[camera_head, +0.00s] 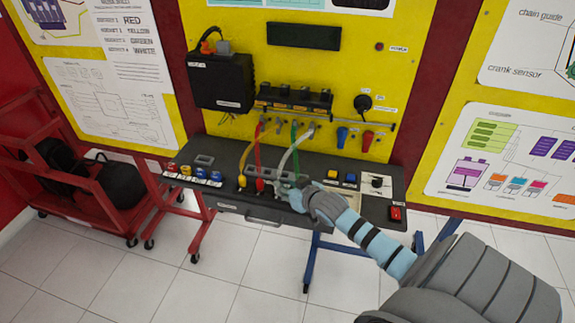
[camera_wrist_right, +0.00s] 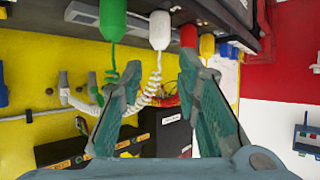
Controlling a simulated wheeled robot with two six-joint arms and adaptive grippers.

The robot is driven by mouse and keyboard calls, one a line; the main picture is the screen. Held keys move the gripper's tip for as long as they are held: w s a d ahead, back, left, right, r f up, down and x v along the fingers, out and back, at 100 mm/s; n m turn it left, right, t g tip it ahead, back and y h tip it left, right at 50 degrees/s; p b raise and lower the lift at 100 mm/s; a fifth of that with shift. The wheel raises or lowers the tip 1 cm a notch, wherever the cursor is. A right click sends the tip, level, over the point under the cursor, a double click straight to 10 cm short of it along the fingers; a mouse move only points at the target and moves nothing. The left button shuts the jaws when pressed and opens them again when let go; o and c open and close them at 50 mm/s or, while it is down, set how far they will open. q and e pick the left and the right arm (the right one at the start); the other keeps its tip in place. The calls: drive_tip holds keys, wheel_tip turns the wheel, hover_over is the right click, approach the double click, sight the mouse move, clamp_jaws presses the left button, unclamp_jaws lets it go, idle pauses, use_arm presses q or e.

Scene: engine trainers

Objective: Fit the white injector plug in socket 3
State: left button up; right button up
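The white plug (camera_wrist_right: 160,30) with its coiled white cord stands at the desk, between the green plug (camera_wrist_right: 112,20) and the red plug (camera_wrist_right: 188,36) in the right wrist view. Its tip is at the desk top; I cannot tell how deep it sits. In the head view the white cord (camera_head: 295,147) runs down from the panel rail to the desk, and the plug is hidden by my gripper. My right gripper (camera_wrist_right: 160,75) is open, its fingers apart, with the white plug beyond the fingertips. It also shows low over the desk (camera_head: 288,187). My left gripper is out of view.
The yellow plug (camera_wrist_right: 207,44) stands beside the red one. The desk (camera_head: 225,197) also carries several coloured knobs, blue and yellow buttons and a red switch (camera_head: 396,213). A black box (camera_head: 220,82) hangs on the yellow panel. A red cart (camera_head: 100,215) stands at the left.

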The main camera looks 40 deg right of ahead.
drive_tip(key=shift+r, duration=1.2)
drive_tip(key=o, duration=0.6)
drive_tip(key=shift+c, duration=0.2)
drive_tip(key=v, duration=1.2)
drive_tip(key=shift+f, duration=0.1)
